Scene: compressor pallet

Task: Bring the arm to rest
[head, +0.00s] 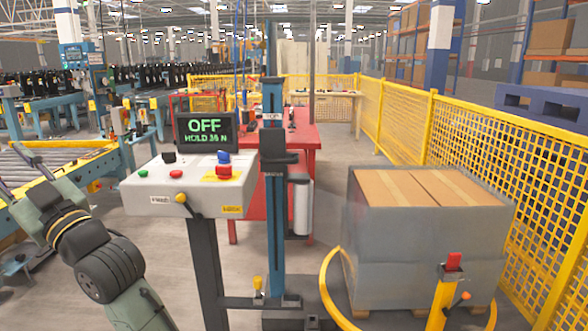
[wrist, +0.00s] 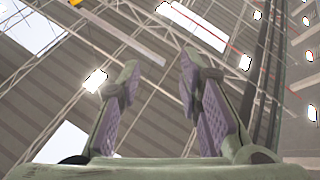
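My arm shows at the lower left of the head view, bent, in front of the roller conveyor. My gripper (wrist: 158,85) shows in the wrist view with its two padded fingers apart and nothing between them. It points up toward the roof.
A wrapped pallet load (head: 425,240) stands at the right inside a yellow hoop (head: 330,290). A blue mast (head: 273,220) rises behind the control box. A red table (head: 305,140) is further back. Yellow mesh fencing (head: 480,140) runs along the right. The roller conveyor (head: 30,165) is at the left.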

